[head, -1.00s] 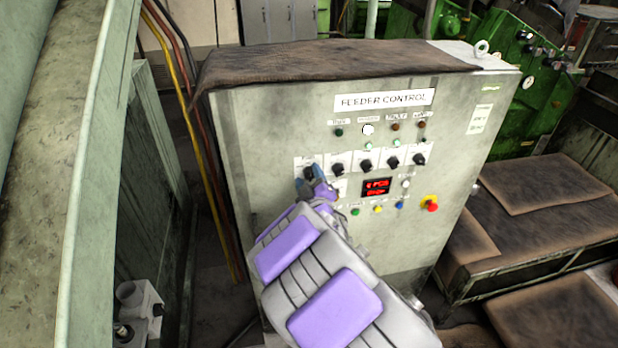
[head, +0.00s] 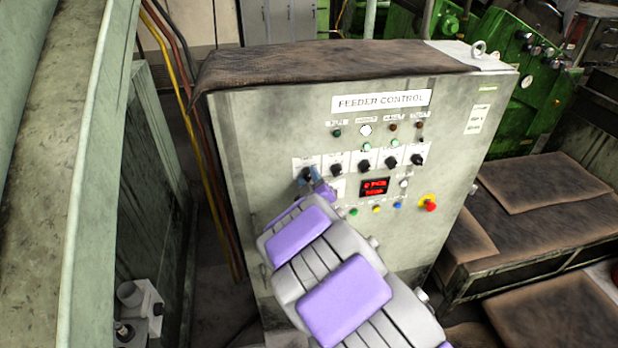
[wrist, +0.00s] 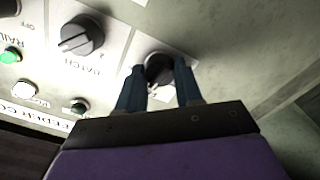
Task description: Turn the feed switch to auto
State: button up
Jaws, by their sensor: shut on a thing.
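The feeder control panel (head: 350,105) has a row of black rotary switches. My gripper (head: 307,175) is at the leftmost switch, its blue fingers against the panel. In the wrist view, my gripper (wrist: 158,85) is shut on this black knob (wrist: 158,66), with one finger on each side. I take this knob as the feed switch. Its label is mostly hidden by the fingers, and its pointer position cannot be read. The neighbouring batch switch (wrist: 82,35) is clear of the fingers.
More black switches (head: 364,165) continue to the right. Below them are a red display (head: 374,187), coloured buttons (head: 376,209) and a red emergency stop (head: 430,205). A brown cloth (head: 330,65) covers the cabinet top. Yellow and red cables (head: 192,150) run along its left side.

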jog(key=m+p, duration=0.2)
jog(key=m, duration=0.2)
jog(key=shift+m+p, duration=0.45)
jog(key=shift+m, duration=1.25)
jog(key=o, duration=1)
jog(key=shift+a, duration=0.1)
jog(key=shift+o, duration=0.2)
jog(key=shift+s, duration=0.1)
